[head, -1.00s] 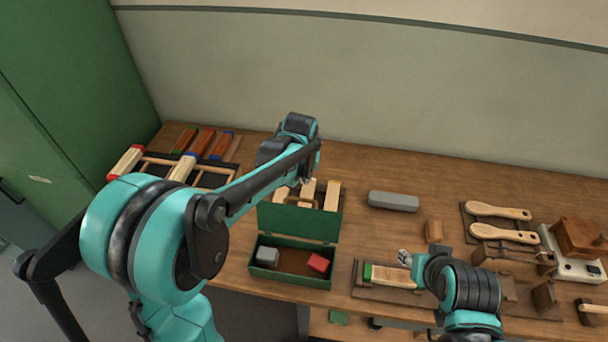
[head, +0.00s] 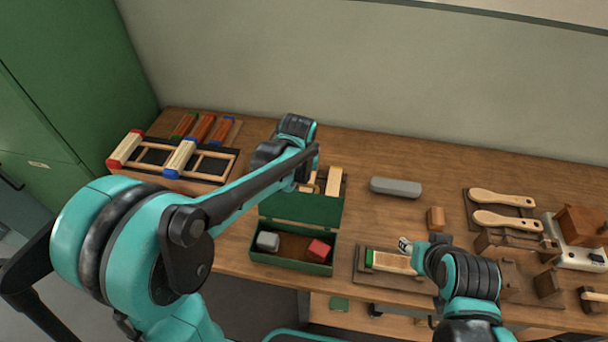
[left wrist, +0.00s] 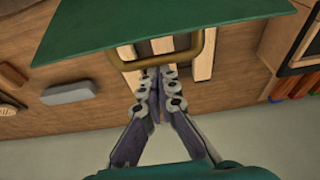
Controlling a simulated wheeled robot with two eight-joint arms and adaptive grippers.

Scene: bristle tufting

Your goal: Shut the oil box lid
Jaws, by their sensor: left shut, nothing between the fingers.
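The green oil box (head: 285,266) stands open on the bench, with a grey block (head: 267,241) and a red block (head: 319,250) inside. Its green lid (head: 318,210) stands raised at the back edge. In the left wrist view the lid (left wrist: 160,22) spans the top, with a brass handle (left wrist: 165,61) on its edge. My left gripper (left wrist: 158,74) is shut and empty, its tips close to the handle; contact is unclear. In the head view my left arm reaches behind the lid and its fingers are mostly hidden. My right gripper (head: 404,244) is by a green-ended wooden block (head: 392,262), its jaw state unclear.
Pale wooden strips (head: 334,181) lie behind the lid. A grey rounded block (head: 396,187) and a small wooden block (head: 436,218) lie to the right. Wooden brush handles (head: 502,198) are further right. A rack (head: 205,160) stands at the left, before the wall.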

